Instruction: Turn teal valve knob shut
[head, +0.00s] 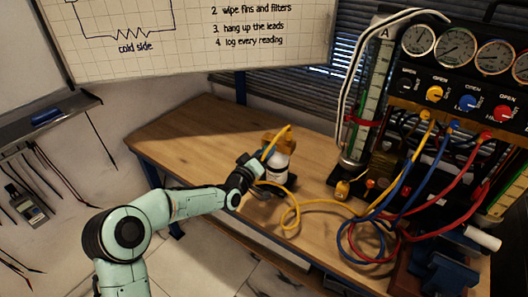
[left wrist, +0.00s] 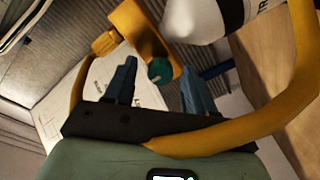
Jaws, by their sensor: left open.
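The teal valve knob (left wrist: 160,70) shows in the left wrist view, round and small, on the end of an orange-yellow valve body (left wrist: 137,32). In the head view this valve body sits on top of a white bottle (head: 277,165), and the knob cannot be made out there. My left gripper (head: 256,161) is at the left side of the bottle top. In the left wrist view its blue fingers are apart (left wrist: 158,68), with the knob appearing in the gap, beyond or between the tips; contact cannot be told. My right gripper is not in view.
A yellow hose (head: 322,203) loops across the wooden bench (head: 190,127) and passes close by my left gripper. The gauge panel (head: 462,72) with yellow, blue and red knobs and hoses stands at right. The bench's left part is clear.

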